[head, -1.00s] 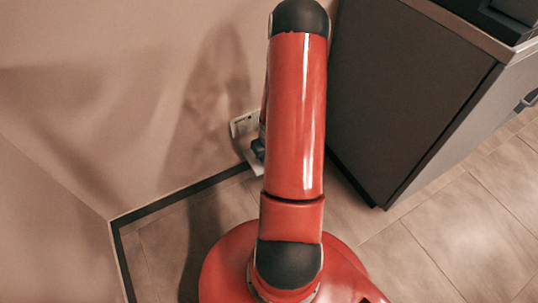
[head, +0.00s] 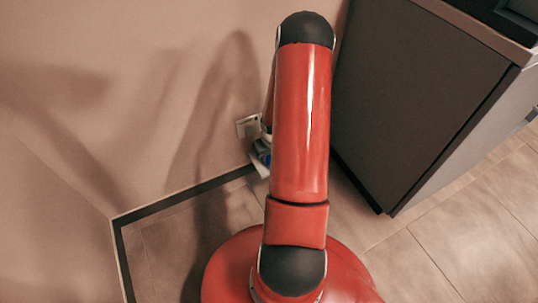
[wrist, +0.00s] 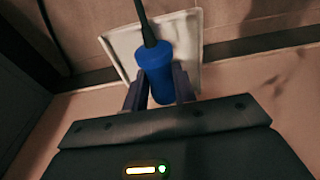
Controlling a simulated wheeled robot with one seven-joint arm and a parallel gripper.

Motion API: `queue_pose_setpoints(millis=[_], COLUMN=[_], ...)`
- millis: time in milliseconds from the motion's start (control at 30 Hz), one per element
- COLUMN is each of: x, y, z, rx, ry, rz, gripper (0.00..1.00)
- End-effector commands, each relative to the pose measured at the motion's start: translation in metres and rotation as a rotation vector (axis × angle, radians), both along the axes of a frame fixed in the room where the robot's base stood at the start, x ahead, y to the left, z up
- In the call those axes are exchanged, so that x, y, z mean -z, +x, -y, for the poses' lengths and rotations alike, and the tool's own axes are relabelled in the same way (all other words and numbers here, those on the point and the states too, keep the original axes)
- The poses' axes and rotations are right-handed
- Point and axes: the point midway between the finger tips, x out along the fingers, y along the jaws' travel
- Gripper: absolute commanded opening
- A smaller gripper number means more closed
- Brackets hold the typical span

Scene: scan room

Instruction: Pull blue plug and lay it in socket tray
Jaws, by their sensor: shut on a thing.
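The blue plug (wrist: 154,70) is between the two fingers of my gripper (wrist: 158,86), which is shut on it. A black cable runs from the plug to the top of the wrist view. In that view a white, square, rimmed tray (wrist: 186,34) lies behind the plug; I cannot tell how far apart they are. In the head view the blue plug (head: 262,147) shows beside my arm, below the white wall socket plate (head: 243,130). The tray (head: 261,168) shows in part below the plug. My arm hides most of my gripper there.
A dark cabinet (head: 415,105) stands close to the right of my arm. The wall (head: 110,80) meets the tiled floor (head: 165,255) at a dark skirting strip (head: 185,194). Open floor lies at lower right.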

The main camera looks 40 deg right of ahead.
Motion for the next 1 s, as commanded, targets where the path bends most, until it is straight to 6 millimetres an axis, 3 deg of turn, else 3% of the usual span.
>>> queue_pose_setpoints(millis=[400, 433, 600, 867, 1000], x=[0.002, 0.002, 0.002, 0.001, -0.012], y=[0.000, 0.000, 0.000, 0.000, -0.002], z=[0.000, 0.000, 0.000, 0.000, 0.001], rx=[0.000, 0.000, 0.000, 0.000, 0.002], ry=[0.000, 0.000, 0.000, -0.001, -0.002], rz=[0.000, 0.000, 0.000, 0.000, 0.001], gripper=[0.04, 0.31, 0.52, 0.52, 0.52])
